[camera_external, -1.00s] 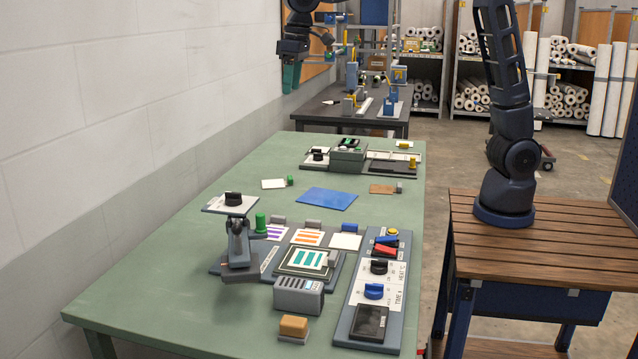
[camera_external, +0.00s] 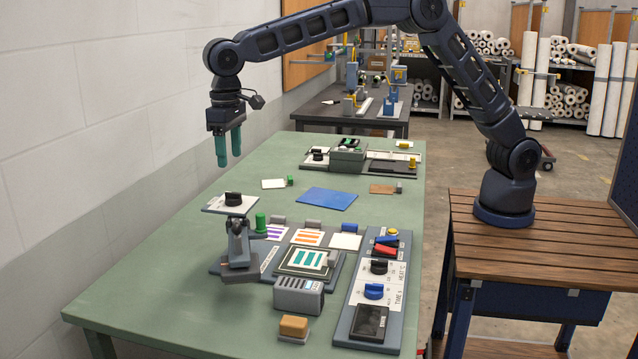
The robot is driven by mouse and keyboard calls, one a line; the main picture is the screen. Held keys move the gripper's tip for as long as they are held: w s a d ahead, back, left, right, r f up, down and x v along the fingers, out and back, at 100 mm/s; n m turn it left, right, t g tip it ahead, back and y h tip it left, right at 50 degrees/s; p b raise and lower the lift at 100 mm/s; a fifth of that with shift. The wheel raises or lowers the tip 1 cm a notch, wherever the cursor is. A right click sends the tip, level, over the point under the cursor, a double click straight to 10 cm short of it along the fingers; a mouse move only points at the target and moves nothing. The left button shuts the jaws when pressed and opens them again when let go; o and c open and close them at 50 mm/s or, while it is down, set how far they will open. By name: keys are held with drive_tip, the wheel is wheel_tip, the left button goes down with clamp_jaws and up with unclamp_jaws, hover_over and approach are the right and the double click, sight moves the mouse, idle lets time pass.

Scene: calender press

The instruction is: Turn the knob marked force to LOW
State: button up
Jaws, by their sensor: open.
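A black knob (camera_external: 233,198) sits on a small white plate (camera_external: 218,206) on top of the grey press (camera_external: 238,246) at the left of the green table. Any marking on this plate is too small to read. My gripper (camera_external: 228,164) points down with its teal fingers apart. It hangs above and slightly left of the black knob, clear of it and holding nothing. On the control panel at the right, a black knob (camera_external: 379,267) stands beside the label HEAT and a blue knob (camera_external: 373,291) beside the label TIME.
A green peg (camera_external: 261,222) stands right of the press knob. A grey box (camera_external: 298,296) and an orange block (camera_external: 293,326) lie in front. A blue sheet (camera_external: 328,199) lies flat behind. A wall runs along the left; the table's left side is bare.

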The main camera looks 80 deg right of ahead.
sight(233, 198)
wheel_tip(233, 198, down, 10)
drive_tip(key=shift+r, duration=0.15)
idle(0.3)
drive_tip(key=c, duration=1)
